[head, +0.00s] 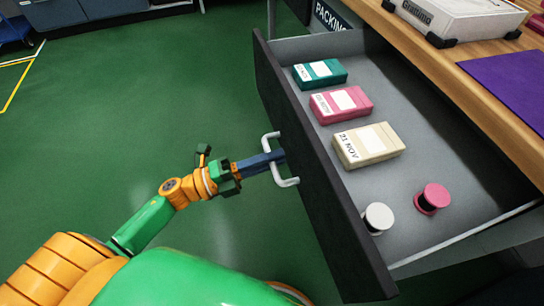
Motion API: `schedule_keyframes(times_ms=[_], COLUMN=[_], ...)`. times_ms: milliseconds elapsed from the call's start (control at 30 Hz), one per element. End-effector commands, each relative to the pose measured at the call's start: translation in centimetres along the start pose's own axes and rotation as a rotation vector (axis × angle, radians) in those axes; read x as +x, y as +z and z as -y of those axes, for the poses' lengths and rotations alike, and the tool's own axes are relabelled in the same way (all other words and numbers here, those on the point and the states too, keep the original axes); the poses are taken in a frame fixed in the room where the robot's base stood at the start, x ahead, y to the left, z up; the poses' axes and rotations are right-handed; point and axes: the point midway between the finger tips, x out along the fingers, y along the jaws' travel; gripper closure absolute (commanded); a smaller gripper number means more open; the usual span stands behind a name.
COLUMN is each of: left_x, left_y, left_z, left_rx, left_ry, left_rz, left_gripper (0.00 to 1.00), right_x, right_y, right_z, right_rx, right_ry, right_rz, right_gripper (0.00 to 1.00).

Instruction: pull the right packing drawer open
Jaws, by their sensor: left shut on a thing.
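The packing drawer (455,133) stands pulled out from under the wooden bench, with its dark front panel (320,185) facing my arm. A white bar handle (287,182) is fixed to that panel. My left gripper (275,158) reaches in from the left and is shut on the handle; its fingertips are partly hidden at the bar. Inside the drawer lie a teal box (319,73), a pink box (341,104) and a cream box (368,145), each with a white label. A white spool (377,218) and a pink spool (432,198) stand nearer. My right gripper is not in view.
The wooden bench top (440,58) at the upper right carries a pale case (455,15) with black corners and a purple mat (512,80). A packing sign (331,17) is behind the drawer. Green floor (130,100) to the left is mostly clear, with grey cabinets (85,10) far off.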

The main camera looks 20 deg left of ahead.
Motion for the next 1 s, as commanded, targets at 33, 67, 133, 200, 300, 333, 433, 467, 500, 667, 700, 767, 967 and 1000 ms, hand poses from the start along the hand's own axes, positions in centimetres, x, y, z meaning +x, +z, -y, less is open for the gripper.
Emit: schedule_keyframes(times_ms=[33, 67, 133, 200, 300, 333, 433, 467, 500, 667, 700, 767, 967, 1000], left_x=[0.0, 0.0, 0.0, 0.0, 0.0, 0.0, -0.1, -0.3, -0.9, -4.4, -5.2, -6.1, -7.2, -7.1], left_y=[0.0, 0.0, 0.0, 0.0, 0.0, 0.0, 0.0, 0.0, 0.0, 0.0, 0.0, 0.0, 0.0, 0.0], left_z=[0.0, 0.0, 0.0, 0.0, 0.0, 0.0, 0.0, -0.1, -0.2, -0.2, -0.2, -0.2, 0.0, 0.0], left_rx=[0.0, 0.0, 0.0, 0.0, 0.0, 0.0, 0.0, -0.001, -0.003, -0.003, -0.002, -0.003, 0.001, 0.001], left_ry=[0.001, 0.001, 0.001, 0.0, 0.0, 0.0, 0.001, 0.002, 0.003, 0.005, 0.005, 0.003, 0.001, 0.001], left_rz=[0.0, 0.0, 0.0, 0.0, 0.0, 0.0, 0.001, 0.001, 0.002, 0.002, 0.002, 0.002, 0.0, 0.0], left_gripper=[1.0, 0.75, 0.56, 0.53, 0.53, 0.53, 0.53, 0.53, 0.53, 0.53, 0.53, 0.53, 0.53, 0.53], right_x=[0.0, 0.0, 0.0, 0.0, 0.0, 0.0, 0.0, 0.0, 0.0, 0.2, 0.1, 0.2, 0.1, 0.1], right_y=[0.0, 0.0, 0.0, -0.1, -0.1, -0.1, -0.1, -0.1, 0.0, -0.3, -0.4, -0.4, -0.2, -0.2], right_z=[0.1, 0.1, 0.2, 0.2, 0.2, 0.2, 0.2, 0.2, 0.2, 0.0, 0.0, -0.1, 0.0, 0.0], right_rx=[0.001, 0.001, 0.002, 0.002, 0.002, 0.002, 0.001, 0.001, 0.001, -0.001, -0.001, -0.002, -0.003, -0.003], right_ry=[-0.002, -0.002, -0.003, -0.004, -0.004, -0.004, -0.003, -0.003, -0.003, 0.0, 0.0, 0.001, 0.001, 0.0], right_rz=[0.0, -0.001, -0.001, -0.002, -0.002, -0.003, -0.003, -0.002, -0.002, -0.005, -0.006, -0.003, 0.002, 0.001], right_gripper=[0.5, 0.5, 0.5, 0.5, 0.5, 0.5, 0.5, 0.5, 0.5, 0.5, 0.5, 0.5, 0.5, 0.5])
